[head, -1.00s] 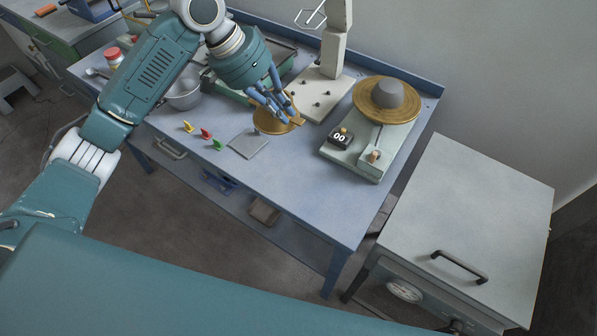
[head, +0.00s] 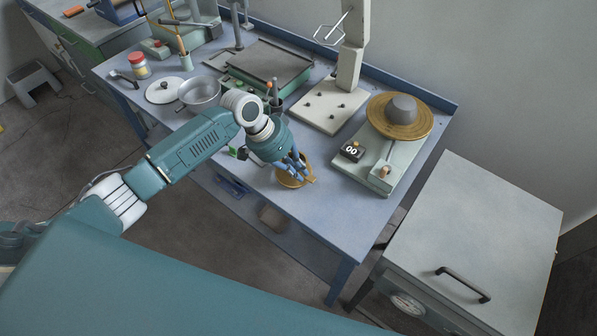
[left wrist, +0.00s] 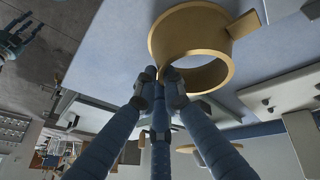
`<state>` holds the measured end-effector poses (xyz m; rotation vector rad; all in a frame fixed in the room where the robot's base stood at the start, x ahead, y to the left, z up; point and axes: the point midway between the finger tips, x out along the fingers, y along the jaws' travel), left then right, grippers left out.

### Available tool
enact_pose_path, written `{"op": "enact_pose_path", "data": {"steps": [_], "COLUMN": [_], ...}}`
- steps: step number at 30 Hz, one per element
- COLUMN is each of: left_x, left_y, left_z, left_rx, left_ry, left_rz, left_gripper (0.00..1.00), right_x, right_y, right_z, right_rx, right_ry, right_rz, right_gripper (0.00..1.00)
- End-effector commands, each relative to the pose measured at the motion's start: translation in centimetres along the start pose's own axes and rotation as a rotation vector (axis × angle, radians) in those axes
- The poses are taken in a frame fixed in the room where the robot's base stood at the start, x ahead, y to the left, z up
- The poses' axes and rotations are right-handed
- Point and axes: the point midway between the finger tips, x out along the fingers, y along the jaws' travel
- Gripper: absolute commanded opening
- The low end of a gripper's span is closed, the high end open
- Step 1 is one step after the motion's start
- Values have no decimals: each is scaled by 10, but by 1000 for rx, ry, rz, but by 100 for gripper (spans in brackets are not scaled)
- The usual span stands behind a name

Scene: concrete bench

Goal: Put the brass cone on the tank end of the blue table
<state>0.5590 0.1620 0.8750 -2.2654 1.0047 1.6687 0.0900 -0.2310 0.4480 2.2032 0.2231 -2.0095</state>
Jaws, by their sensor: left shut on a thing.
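The brass cone is a hollow, open ring-like piece with a side tab. It is low over the blue table (head: 325,205), near its front edge, in the head view (head: 292,182) and shows large in the left wrist view (left wrist: 228,72). My left gripper (head: 295,165) is shut on its rim; the blue fingers (left wrist: 160,80) meet at the wall. I cannot tell whether the cone touches the tabletop. The grey tank (head: 480,215) with a black handle stands beyond the table's right end. My right gripper (left wrist: 22,35) shows small in the left wrist view, fingers spread and empty.
A white stand base (head: 330,100) is behind. A metal bowl (head: 200,92) is left. The right front tabletop is clear.

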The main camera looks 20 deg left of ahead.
Motion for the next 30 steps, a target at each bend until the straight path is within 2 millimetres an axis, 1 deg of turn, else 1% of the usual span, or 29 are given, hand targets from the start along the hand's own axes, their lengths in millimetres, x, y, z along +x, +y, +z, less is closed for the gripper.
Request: {"op": "enact_pose_path", "data": {"steps": [1,4,15,16,18,19,26,30], "left_x": [6,13,17,17,17,17,16,11], "left_y": [-1,-3,-5,-5,-5,-5,-5,-4], "left_z": [2,4,6,7,7,7,6,5], "left_rx": [-1,0,1,0,1,1,1,1], "left_ry": [0,3,3,1,1,1,1,3], "left_rz": [2,1,0,0,0,0,0,-1], "left_gripper": [0,0,0,10,24,27,27,27], "right_x": [-2,-3,-1,-1,-2,-2,-2,-2], "right_y": [-2,-2,3,4,5,5,6,6], "right_z": [-1,-1,0,0,0,1,1,1], "right_rx": [1,1,-2,-2,-3,-3,-4,-4], "right_ry": [1,1,0,0,-1,-1,-1,-1], "right_rz": [-2,-2,3,4,5,6,7,7], "right_gripper": [40,40,40,40,40,40,40,40]}}
